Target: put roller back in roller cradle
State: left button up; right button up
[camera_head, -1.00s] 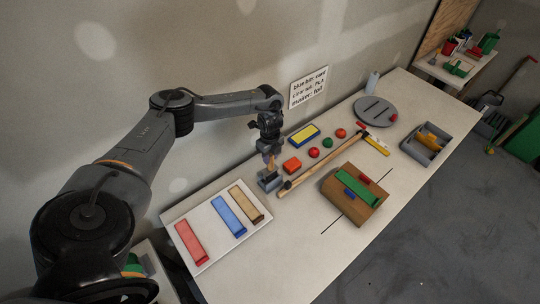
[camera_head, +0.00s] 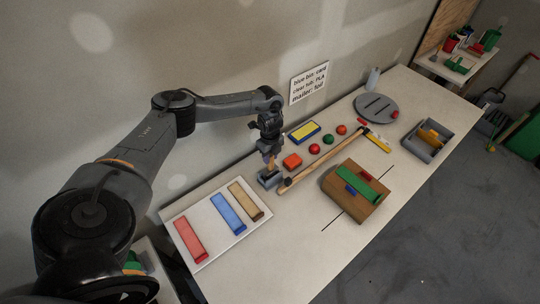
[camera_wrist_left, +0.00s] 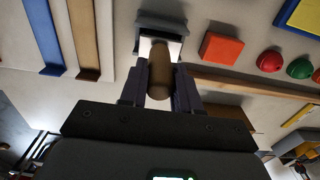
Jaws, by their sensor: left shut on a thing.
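My left gripper (camera_head: 269,158) points down and is shut on the tan handle of the roller (camera_wrist_left: 160,75). The handle shows between the two fingers in the left wrist view, and the fingers hide part of it. A grey roller cradle (camera_head: 266,181) sits on the bench right below this gripper; it also shows in the left wrist view (camera_wrist_left: 160,22) beyond the handle's end. A pale, bright part lies between handle and cradle. I cannot tell whether the roller rests in the cradle or is just above it. My right gripper is not in view.
A white tray (camera_head: 201,251) with red, blue and tan strips lies left of the cradle. An orange block (camera_head: 292,161) and a long wooden stick (camera_head: 322,159) lie close on its right. A brown box (camera_head: 361,207) stands farther right. The wall is close behind.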

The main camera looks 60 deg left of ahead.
pick_arm(q)
jog(key=shift+f+b, duration=0.4)
jog(key=shift+f, duration=0.3)
jog(key=shift+f+b, duration=0.4)
jog(key=shift+f, duration=0.2)
jog(key=o, duration=1.1)
